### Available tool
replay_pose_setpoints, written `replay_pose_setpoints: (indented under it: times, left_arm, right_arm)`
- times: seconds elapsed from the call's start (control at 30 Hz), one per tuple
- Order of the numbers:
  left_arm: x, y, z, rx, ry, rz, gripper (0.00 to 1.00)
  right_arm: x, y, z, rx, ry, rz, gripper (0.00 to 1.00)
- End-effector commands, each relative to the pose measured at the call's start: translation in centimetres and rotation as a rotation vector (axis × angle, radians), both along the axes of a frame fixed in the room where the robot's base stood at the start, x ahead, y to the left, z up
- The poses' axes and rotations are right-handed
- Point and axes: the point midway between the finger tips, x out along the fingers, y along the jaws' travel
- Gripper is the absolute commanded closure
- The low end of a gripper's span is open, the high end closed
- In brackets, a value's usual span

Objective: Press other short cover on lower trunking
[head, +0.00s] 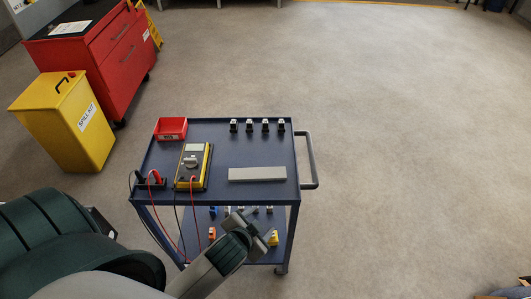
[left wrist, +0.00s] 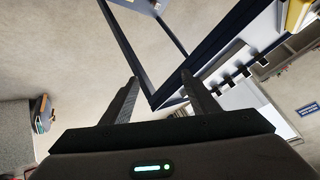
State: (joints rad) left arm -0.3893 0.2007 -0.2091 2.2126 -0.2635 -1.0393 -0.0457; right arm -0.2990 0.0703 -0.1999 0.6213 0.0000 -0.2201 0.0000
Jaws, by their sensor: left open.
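A light grey flat bar (head: 257,174), which looks like a short cover, lies on the top of a blue cart (head: 222,150). I cannot tell for sure that it is the task's cover. No trunking can be made out in either view. My left gripper (head: 260,228) is at the cart's front side, below and in front of the bar, and apart from it. In the left wrist view its two dark fingers (left wrist: 159,77) stand apart with nothing between them. My right gripper is not in view.
The cart top also holds a red bin (head: 171,129), a yellow multimeter (head: 193,165) with leads hanging down, and several small black items (head: 265,125). Small coloured parts lie on its lower shelf. A yellow spill kit (head: 70,125) and red cabinet (head: 105,55) stand left. Floor at right is clear.

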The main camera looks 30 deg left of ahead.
Motion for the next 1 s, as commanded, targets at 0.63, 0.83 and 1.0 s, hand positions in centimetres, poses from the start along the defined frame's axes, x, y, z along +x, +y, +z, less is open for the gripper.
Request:
replay_pose_setpoints:
  times: [0.63, 0.83, 1.0]
  left_arm:
    - [14.8, -5.1, 18.2, 0.465, -0.751, -0.423, 0.45]
    - [16.2, -11.7, 25.1, 0.755, -1.096, -0.746, 0.45]
    - [15.1, -17.1, 26.7, 1.01, -1.322, -1.072, 0.45]
  right_arm:
    - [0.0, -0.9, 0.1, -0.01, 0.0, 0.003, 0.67]
    - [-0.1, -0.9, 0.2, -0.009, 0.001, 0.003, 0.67]
    - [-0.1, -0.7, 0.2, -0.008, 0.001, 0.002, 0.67]
